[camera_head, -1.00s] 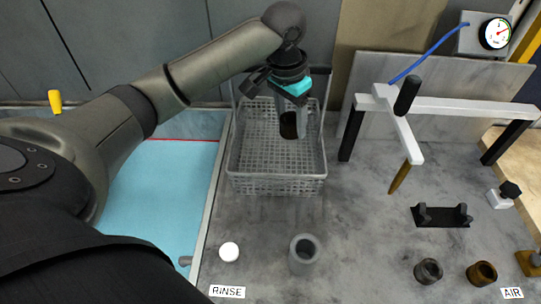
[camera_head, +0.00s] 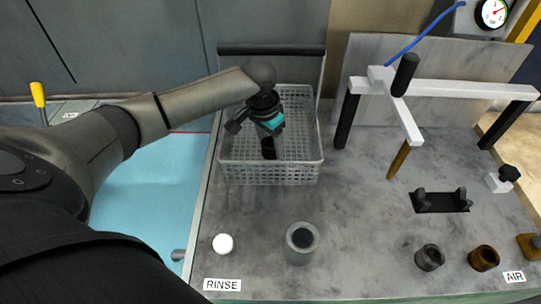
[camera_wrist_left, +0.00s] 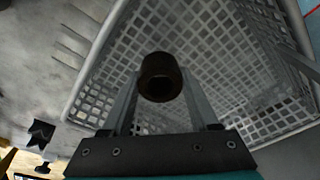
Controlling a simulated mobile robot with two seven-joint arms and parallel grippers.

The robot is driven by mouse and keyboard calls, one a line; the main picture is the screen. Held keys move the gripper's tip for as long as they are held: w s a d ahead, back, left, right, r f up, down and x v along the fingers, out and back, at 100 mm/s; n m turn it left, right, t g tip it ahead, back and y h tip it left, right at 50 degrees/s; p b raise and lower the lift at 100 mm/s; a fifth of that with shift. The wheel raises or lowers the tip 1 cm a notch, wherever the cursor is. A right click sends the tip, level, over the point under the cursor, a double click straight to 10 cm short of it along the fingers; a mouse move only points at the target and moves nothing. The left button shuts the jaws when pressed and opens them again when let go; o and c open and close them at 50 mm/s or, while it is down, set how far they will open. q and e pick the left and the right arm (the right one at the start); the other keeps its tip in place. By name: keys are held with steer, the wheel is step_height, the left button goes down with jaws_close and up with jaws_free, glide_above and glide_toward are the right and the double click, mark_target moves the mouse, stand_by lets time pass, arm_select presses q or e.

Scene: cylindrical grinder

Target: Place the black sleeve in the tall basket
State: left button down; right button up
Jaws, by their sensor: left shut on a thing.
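My left gripper (camera_head: 272,145) is shut on a dark sleeve, black to brown, in the head view (camera_head: 268,149). In the left wrist view the sleeve (camera_wrist_left: 160,77) sits between the two fingers, its round open end facing the camera. The grey mesh basket (camera_head: 270,175) stands at the back of the bench, left of centre. The gripper points down over its inside, with the sleeve within the rim's outline. In the left wrist view the basket mesh (camera_wrist_left: 240,75) lies beyond the sleeve. Whether the sleeve touches the basket floor cannot be told. My right gripper is not in view.
A grey hollow cylinder (camera_head: 302,242) and a white knob (camera_head: 222,244) stand in front of the basket. A dark ring (camera_head: 430,257) and a bronze ring (camera_head: 484,258) are at the front right. A white-barred fixture (camera_head: 450,108) stands right of the basket.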

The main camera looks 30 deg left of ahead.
mark_target(270, 156)
arm_select(q)
step_height(270, 156, down, 4)
steer(key=shift+f+b, duration=0.2)
steer(key=shift+b, duration=0.15)
steer(key=shift+r, duration=0.1)
steer(key=shift+c, duration=0.7)
jaws_free()
steer(key=shift+f, duration=0.2)
steer(key=r, duration=0.4)
steer(key=s+r+p, duration=0.1)
steer(key=r, duration=0.3)
steer(key=r+p, duration=0.1)
steer(key=r, duration=0.3)
steer(key=shift+s+a+r, duration=0.1)
steer(key=shift+s+a, duration=0.1)
steer(key=shift+s, duration=0.2)
